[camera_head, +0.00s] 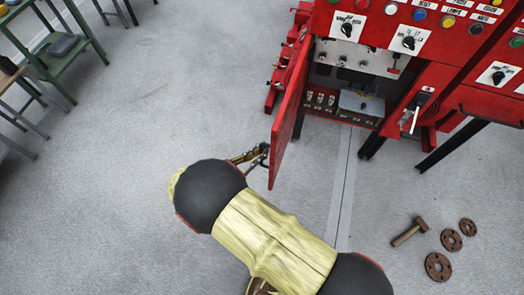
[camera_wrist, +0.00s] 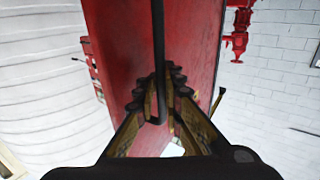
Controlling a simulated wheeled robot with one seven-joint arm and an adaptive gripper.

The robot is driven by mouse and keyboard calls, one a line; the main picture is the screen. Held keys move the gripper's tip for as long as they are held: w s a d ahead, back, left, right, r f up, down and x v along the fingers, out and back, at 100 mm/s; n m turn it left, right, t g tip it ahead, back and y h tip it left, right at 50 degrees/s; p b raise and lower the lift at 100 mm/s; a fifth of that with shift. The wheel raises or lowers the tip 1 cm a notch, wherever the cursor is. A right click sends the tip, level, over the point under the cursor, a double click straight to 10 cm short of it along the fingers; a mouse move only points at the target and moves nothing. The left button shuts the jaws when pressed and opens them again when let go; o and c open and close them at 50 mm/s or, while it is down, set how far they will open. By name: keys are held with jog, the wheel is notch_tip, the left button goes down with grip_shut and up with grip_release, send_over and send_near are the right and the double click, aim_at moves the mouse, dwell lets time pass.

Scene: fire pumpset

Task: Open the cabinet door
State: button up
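The red cabinet door (camera_head: 290,112) stands swung well outward in the head view, its inner side hidden or seen edge-on. Behind it, the cabinet interior (camera_head: 345,95) shows switches and a grey box. In the wrist view, the door's red face (camera_wrist: 115,45) fills the middle, with a dark vertical bar handle (camera_wrist: 158,50) on it. My gripper (camera_wrist: 160,90) has its fingers converged on both sides of the handle, closed on it. In the head view, my gripper (camera_head: 254,156) is at the door's lower outer part, partly hidden by the door and my arm.
A red control panel (camera_head: 420,35) with knobs and buttons is above the cabinet, on dark legs. A hammer (camera_head: 410,231) and rusty flanges (camera_head: 438,266) lie on the floor at lower right. A green table (camera_head: 65,60) stands at upper left. The floor left of the door is clear.

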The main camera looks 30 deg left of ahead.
jog(key=o, duration=0.4)
jog(key=shift+s, duration=0.1)
jog(key=shift+r, duration=0.15)
notch_tip(320, 180, up, 10)
jog(key=shift+w+a+r, duration=0.2)
jog(key=shift+a+r, duration=0.05)
jog(key=shift+a, duration=0.15)
notch_tip(320, 180, down, 5)
jog(key=g+y, duration=0.1)
jog(key=s+a, duration=0.3)
jog(key=a, duration=0.5)
jog(key=shift+s+f+n, duration=0.15)
jog(key=shift+f+n, duration=0.2)
jog(key=shift+n, duration=0.05)
jog(key=shift+p, duration=0.45)
